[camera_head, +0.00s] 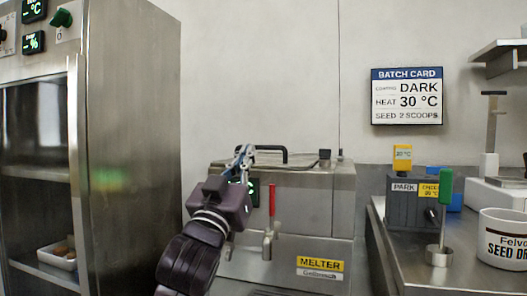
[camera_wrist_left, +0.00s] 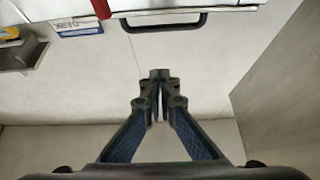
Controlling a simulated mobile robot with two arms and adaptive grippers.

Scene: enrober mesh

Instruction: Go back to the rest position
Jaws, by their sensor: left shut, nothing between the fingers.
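My left gripper (camera_head: 243,153) is raised in front of the steel melter (camera_head: 325,222) in the head view, its fingertips near the melter's display. In the left wrist view the fingers of my left gripper (camera_wrist_left: 159,80) meet at the tips, with nothing between them. The melter's dark lid handle (camera_wrist_left: 168,22) shows beyond the fingertips in that view, apart from them. The melter's red tap lever (camera_head: 272,200) stands upright to the right of my left arm. My right gripper is in neither view.
A tall steel cabinet (camera_head: 130,130) stands at the left. At the right, a steel counter (camera_head: 385,240) holds a grey PARK block (camera_head: 404,212), a green-handled tool (camera_head: 445,190) and a white labelled tub (camera_head: 503,240). A batch card (camera_head: 407,97) hangs on the wall.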

